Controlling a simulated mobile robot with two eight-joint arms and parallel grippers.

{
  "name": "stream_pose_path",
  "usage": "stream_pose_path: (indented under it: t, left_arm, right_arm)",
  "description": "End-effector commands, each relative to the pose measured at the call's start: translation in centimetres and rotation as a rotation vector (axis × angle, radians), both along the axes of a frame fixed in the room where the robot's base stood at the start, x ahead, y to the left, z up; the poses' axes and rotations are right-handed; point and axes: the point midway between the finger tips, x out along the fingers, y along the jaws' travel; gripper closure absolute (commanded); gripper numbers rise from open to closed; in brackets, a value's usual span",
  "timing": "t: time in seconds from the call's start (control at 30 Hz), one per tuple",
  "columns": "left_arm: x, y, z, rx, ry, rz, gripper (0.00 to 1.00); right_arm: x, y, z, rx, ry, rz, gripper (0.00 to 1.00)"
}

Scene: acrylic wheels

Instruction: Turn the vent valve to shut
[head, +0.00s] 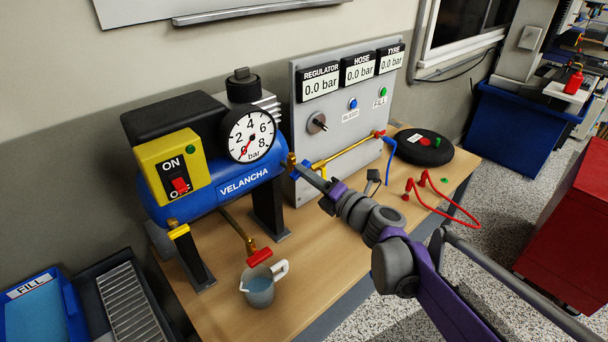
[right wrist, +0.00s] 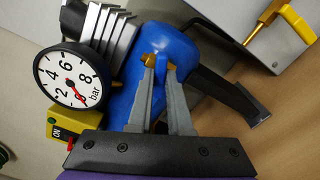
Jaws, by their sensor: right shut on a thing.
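A valve with a blue lever (head: 302,169) sits on a brass fitting at the right end of the blue compressor tank (head: 240,190). My right gripper (head: 308,176) reaches in from the right and is shut on this blue lever, which also shows between the fingertips in the right wrist view (right wrist: 162,72). The fingers partly hide the lever. A red lever (head: 259,257) is on a brass pipe under the tank, above a jug (head: 259,289). No label tells which valve is the vent. My left gripper is not in view.
A gauge (head: 249,134) on the tank points near zero. A grey panel (head: 310,120) with displays reading 0.0 bar stands behind the gripper. A brass pipe (head: 350,151) runs along it. A wheel (head: 422,147) and red hose (head: 440,208) lie right on the bench.

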Motion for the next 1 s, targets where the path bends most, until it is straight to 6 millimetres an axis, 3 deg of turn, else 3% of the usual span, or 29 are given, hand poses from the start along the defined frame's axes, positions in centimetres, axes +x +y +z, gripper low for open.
stream_pose_path:
  t: [0.43,0.73,0.77,0.8,0.93,1.0]
  left_arm:
    - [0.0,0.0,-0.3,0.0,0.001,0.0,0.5]
    - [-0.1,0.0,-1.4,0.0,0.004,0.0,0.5]
    - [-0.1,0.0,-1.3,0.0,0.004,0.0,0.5]
    - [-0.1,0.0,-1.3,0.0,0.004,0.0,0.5]
    - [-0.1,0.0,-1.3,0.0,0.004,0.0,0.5]
    - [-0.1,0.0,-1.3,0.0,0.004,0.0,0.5]
  right_arm:
    - [0.0,0.0,0.0,0.074,0.075,0.0,1.0]
    - [0.0,0.0,-0.1,0.312,0.313,0.0,1.0]
    - [0.0,0.0,0.0,0.308,0.309,0.0,0.77]
    - [0.0,0.0,0.0,0.307,0.307,0.0,0.7]
    - [0.0,0.0,0.0,0.305,0.306,0.0,0.47]
    - [0.0,0.0,0.0,0.305,0.305,0.0,0.45]
